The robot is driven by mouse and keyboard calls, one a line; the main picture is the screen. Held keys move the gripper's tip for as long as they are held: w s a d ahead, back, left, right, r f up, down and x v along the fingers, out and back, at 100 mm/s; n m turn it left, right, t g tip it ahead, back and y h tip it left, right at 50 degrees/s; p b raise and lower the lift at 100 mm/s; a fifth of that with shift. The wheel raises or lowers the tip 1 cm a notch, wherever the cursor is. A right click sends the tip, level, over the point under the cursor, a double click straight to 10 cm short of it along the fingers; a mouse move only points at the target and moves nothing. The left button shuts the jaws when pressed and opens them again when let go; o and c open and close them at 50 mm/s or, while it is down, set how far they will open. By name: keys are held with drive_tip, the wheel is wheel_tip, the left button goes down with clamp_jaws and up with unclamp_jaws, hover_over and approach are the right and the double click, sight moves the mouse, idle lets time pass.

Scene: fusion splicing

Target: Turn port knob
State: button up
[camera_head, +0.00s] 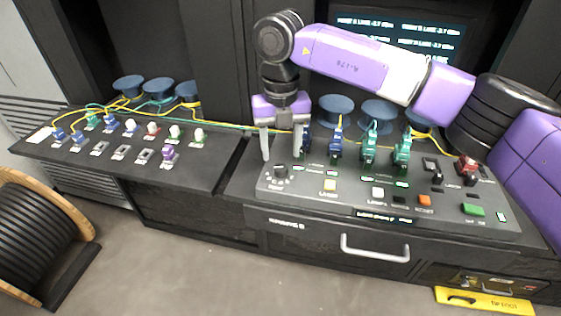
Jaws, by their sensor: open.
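The port knob looks to be the round black dial (281,171) with marks around it, at the left end of the sloped control panel (330,208). My gripper (281,152) points down above and just behind the dial. Its two pale fingers are spread apart with nothing seen between them. The left finger's tip is close to the dial's upper left. The right finger stands beside a blue connector. I cannot tell whether either finger touches the dial.
Blue and green connectors (369,147) stand upright just right of my gripper. Lit buttons (377,192) and a red-topped switch (467,165) lie further right. A left shelf (190,173) holds several coloured connectors. Yellow and green cables run behind. A drawer handle (375,250) is below.

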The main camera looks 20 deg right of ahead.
sight(281, 167)
drive_tip(key=shift+f, duration=2.45)
clamp_jaws()
